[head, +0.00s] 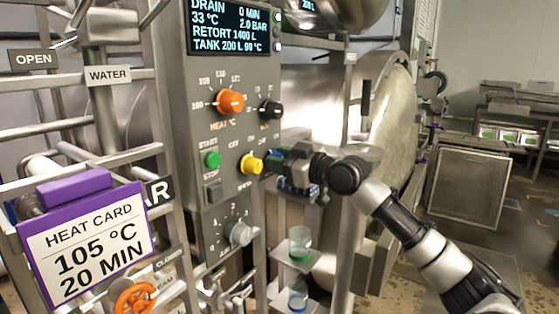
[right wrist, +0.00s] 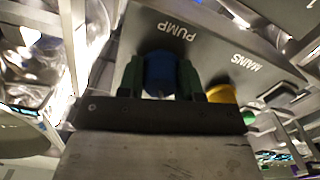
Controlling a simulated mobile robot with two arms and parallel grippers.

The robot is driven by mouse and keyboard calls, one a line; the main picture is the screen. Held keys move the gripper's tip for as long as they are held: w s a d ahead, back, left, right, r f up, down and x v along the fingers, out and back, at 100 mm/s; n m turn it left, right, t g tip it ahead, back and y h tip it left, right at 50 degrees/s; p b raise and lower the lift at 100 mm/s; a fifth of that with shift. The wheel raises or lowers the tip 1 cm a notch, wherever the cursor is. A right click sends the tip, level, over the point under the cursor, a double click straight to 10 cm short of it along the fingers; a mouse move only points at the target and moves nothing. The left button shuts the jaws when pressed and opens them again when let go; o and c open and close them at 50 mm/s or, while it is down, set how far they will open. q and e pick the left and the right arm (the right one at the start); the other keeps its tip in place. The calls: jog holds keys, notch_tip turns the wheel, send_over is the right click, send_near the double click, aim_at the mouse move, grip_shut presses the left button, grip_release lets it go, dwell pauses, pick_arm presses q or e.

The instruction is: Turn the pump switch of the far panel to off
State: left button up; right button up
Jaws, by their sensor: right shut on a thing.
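The control panel (head: 185,60) stands upright in the middle of the head view. In the right wrist view the blue pump switch (right wrist: 160,70) sits below the word PUMP (right wrist: 174,31). My right gripper (right wrist: 161,82) has its green fingers on both sides of this switch and is shut on it. In the head view my right gripper (head: 272,163) reaches the panel from the right, just beside the yellow switch (head: 250,164). It covers most of the blue switch there, so its pointer and setting cannot be read. My left gripper is not in view.
The yellow switch, by the word MAINS, is close to my fingers. An orange heat knob (head: 230,101), a black knob (head: 270,110), a green start button (head: 211,159) and a grey knob (head: 238,233) share the panel. A purple-framed heat card (head: 95,250) stands at left.

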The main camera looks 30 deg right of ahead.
jog(key=o, duration=0.9)
jog(key=shift+s+d+f, duration=0.1)
jog(key=shift+s+d, duration=0.05)
jog(key=shift+s, duration=0.05)
jog(key=b+v, duration=0.7)
jog(key=v, duration=0.3)
jog(key=shift+s, duration=0.15)
